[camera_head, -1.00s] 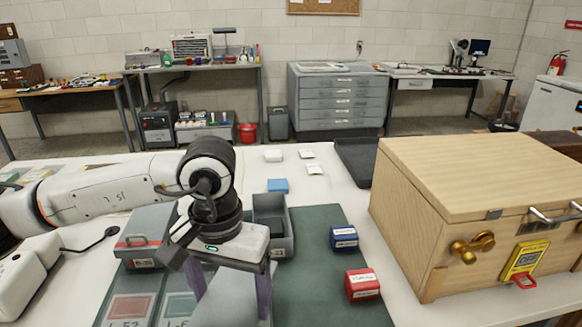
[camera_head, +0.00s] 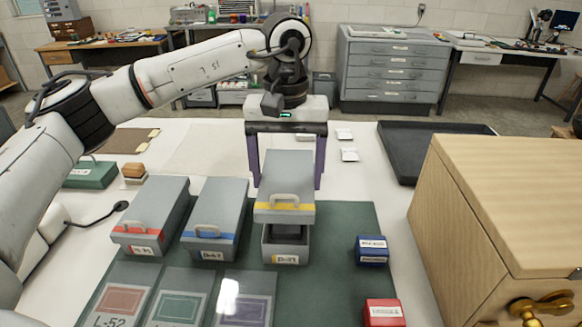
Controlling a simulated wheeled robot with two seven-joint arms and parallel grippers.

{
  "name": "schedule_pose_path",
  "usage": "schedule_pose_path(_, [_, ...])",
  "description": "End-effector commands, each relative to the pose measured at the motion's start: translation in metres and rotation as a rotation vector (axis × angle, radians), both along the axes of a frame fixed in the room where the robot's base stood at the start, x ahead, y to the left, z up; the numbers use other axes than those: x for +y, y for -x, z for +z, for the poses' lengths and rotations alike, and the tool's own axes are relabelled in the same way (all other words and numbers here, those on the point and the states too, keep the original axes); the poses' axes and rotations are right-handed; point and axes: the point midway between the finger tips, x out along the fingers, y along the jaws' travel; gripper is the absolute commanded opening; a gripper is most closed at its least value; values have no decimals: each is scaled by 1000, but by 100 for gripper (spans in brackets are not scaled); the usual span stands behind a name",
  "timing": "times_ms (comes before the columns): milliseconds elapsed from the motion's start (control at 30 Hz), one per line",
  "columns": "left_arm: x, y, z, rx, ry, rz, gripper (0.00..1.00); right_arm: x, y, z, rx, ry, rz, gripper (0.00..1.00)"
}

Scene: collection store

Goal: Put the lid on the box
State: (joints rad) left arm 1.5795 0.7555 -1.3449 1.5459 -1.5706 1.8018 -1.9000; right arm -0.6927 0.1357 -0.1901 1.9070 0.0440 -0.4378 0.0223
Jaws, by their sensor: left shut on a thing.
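The grey lid (camera_head: 285,185) with a yellow stripe and a pale handle is between the purple fingers of my left gripper (camera_head: 287,180), which is shut on it. The lid is over the open grey box (camera_head: 285,255), which stands on the dark green mat (camera_head: 345,270). Part of the box's dark inside shows below the lid's front edge, so the lid appears raised above the rim. The lid hides the rear of the box. My right gripper is not in view.
Two closed grey boxes, one red-striped (camera_head: 150,215) and one blue-striped (camera_head: 215,220), stand left of the open box. A blue block (camera_head: 371,250) and a red block (camera_head: 384,313) lie to its right. A large wooden case (camera_head: 450,215) and black tray (camera_head: 420,150) are further right.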

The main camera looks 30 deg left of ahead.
Motion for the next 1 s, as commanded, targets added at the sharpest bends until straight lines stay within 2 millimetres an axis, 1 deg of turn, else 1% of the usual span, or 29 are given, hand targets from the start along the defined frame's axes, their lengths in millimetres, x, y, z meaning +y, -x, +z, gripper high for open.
schedule_pose_path(33, [0,0,-7,0,0,0,56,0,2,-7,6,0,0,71])
schedule_pose_path(300, [0,0,-34,0,-1,1,56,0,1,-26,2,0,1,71])
schedule_pose_path(500, [0,1,-51,2,0,0,56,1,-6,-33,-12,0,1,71])
schedule_pose_path(667, [0,0,-56,1,0,-1,56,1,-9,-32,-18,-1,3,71])
schedule_pose_path(1000, [0,0,-55,0,0,-1,56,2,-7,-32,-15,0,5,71])
